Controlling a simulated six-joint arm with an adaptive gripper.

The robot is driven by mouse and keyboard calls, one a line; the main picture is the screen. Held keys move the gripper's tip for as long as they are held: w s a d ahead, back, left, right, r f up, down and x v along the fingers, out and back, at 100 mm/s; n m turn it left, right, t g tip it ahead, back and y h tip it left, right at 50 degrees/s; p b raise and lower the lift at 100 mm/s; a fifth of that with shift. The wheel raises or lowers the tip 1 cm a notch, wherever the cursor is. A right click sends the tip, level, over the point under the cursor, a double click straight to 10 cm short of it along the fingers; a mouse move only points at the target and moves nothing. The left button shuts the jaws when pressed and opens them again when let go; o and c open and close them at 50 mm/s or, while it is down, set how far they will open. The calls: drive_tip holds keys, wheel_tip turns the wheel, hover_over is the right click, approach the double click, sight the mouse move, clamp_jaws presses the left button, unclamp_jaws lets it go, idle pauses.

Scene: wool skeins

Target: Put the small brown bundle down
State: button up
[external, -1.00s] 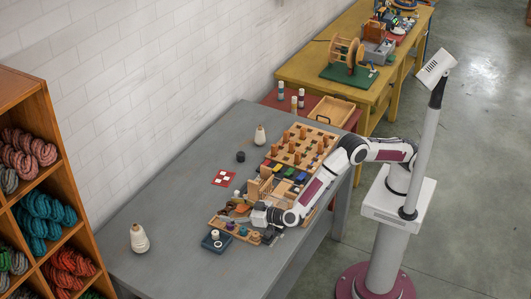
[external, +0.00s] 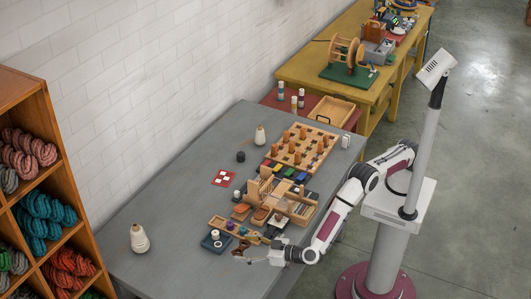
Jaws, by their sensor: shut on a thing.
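My gripper (external: 254,260) is near the front edge of the grey table (external: 190,180), in front of the small blue tray. It is shut on a small dark brown bundle (external: 239,247), which shows at the fingertips. The bundle is small here, and I cannot tell whether it touches the table or hangs just above it.
The blue tray (external: 216,241) holds a white spool. A wooden tray (external: 235,229) with small coloured pieces and a wooden rack (external: 270,193) stand behind. The table's left part is mostly clear.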

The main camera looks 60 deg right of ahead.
hover_over(247, 268)
drive_tip(key=shift+w+f, duration=0.15)
drive_tip(key=shift+f, duration=2.35)
drive_tip(key=shift+f, duration=0.1)
drive_tip(key=shift+f, duration=2.2)
drive_tip(key=shift+f, duration=0.2)
drive_tip(key=o, duration=0.8)
